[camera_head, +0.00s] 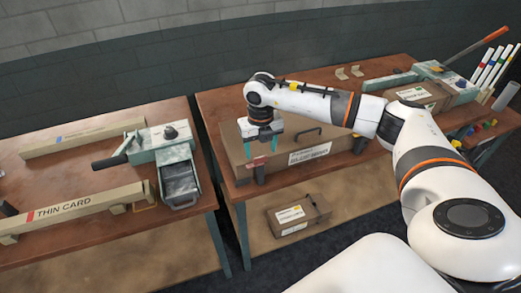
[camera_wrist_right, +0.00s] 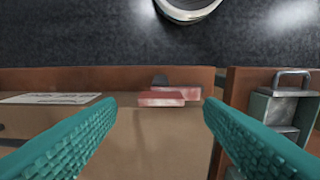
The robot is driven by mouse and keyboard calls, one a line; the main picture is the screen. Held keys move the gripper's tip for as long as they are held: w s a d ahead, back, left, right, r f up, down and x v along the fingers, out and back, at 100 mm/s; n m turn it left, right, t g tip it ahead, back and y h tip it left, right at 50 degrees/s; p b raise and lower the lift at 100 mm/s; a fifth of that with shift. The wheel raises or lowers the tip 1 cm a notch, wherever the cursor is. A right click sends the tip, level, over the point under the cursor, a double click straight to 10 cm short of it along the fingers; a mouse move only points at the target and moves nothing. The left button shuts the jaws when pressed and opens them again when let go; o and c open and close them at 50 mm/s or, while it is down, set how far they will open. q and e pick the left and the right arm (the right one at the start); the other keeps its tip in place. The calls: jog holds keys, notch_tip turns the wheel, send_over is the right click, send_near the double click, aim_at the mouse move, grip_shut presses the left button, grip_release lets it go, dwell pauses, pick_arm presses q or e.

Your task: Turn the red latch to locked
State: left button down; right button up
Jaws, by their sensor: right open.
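The red latch (camera_head: 257,162) is at the front of a large brown case (camera_head: 236,158) on the right-hand table. In the right wrist view the latch (camera_wrist_right: 168,97) is a short red bar lying along the case's edge, with a small dark piece beside it. My right gripper (camera_head: 261,146) is above the case close to the latch. Its teal fingers (camera_wrist_right: 160,108) are open, and the latch shows between and beyond their tips, apart from both. The gripper's gap to the latch is hard to judge. My left gripper is out of view.
A smaller box (camera_head: 298,214) sits on the lower shelf. The left table carries a green drawer unit (camera_head: 160,148) and a "THIN CARD" beam (camera_head: 95,204). A gap separates the tables.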

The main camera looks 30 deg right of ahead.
aim_at(260, 157)
jog(key=shift+f+p, duration=0.35)
jog(key=shift+f, duration=1.3)
jog(key=c, duration=1)
